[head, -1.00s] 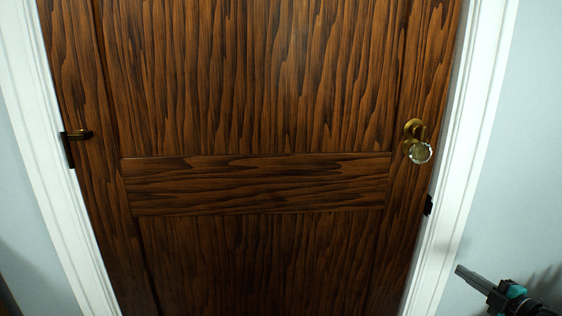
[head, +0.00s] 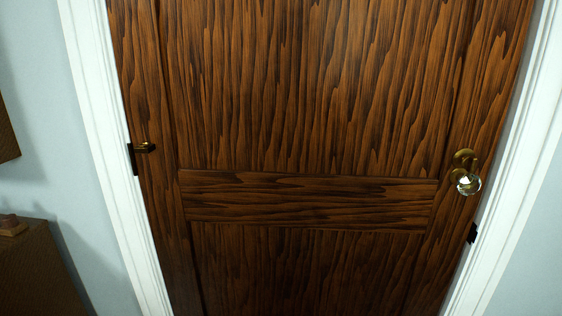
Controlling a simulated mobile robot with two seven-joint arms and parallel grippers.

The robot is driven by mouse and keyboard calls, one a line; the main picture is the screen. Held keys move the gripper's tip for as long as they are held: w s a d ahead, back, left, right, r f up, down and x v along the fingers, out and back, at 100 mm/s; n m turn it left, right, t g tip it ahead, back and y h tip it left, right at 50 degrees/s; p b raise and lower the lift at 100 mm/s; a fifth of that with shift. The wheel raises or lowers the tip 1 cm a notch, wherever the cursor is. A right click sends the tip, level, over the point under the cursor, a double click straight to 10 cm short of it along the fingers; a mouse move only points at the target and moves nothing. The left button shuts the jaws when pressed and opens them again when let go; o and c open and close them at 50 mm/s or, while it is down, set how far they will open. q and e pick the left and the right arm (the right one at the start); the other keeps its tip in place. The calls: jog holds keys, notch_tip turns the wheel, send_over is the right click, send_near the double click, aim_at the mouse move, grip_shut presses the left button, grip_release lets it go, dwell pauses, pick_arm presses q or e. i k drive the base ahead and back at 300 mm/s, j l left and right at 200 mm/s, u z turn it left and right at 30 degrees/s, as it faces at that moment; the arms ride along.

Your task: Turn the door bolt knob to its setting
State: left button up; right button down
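A dark brown wooden door (head: 310,195) fills the head view. A small brass bolt knob (head: 143,147) with a dark plate sits at the door's left edge, against the frame. A clear round door knob (head: 467,183) on a brass mount (head: 464,158) sits on the door's right side. I cannot tell from this view what setting the bolt knob is at. Neither of my grippers is in view.
A white door frame (head: 112,150) borders the door on both sides, with pale blue wall beyond. A brown cabinet (head: 40,275) with a small brown object (head: 12,225) on it stands at the lower left. A small dark fitting (head: 472,233) is below the door knob.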

aim_at(465, 158)
jog(key=z, duration=1.25)
